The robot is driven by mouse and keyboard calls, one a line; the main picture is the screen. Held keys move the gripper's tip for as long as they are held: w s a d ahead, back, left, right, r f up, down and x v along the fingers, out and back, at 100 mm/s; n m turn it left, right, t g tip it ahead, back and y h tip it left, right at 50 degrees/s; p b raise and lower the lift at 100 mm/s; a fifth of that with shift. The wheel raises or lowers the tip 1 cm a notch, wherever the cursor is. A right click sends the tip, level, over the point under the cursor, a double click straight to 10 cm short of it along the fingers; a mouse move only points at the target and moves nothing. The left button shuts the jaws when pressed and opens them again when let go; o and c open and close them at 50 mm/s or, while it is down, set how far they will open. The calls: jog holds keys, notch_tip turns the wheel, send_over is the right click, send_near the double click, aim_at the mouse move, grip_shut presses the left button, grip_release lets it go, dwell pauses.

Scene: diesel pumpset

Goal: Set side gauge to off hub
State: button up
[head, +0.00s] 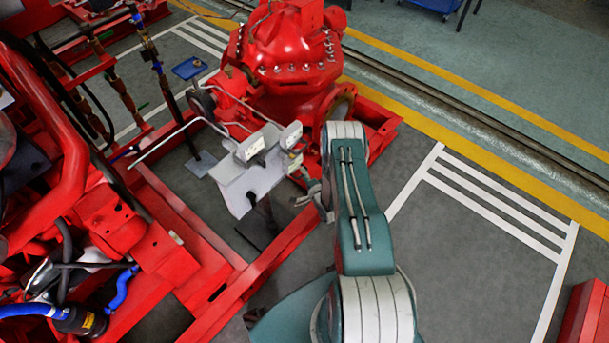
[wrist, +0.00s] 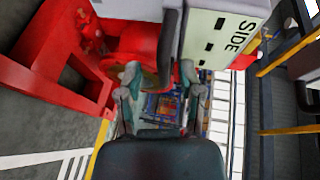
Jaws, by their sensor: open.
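A pale box with the word SIDE and black marks on its face, the side gauge (wrist: 215,40), fills the upper right of the wrist view. A dark lever-like bar (wrist: 172,45) stands along its left edge. My gripper (wrist: 161,76) is open, with the bar between or just beyond its fingertips; I cannot tell if they touch. In the head view my gripper (head: 308,192) is beside the grey panel stand (head: 250,182), partly hidden by my arm. Two small white-faced gauge boxes, a left one (head: 250,148) and a right one (head: 291,135), sit on that stand. I cannot make out a hub label.
A large red pump (head: 285,50) stands behind the stand. Red frame rails (head: 185,215) and the red engine (head: 40,150) lie to the left. A thin grey pipe (head: 165,140) runs near the stand. Grey floor with white stripes (head: 490,205) is open at the right.

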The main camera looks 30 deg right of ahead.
jog(key=v, duration=1.2)
jog(key=shift+f, duration=0.15)
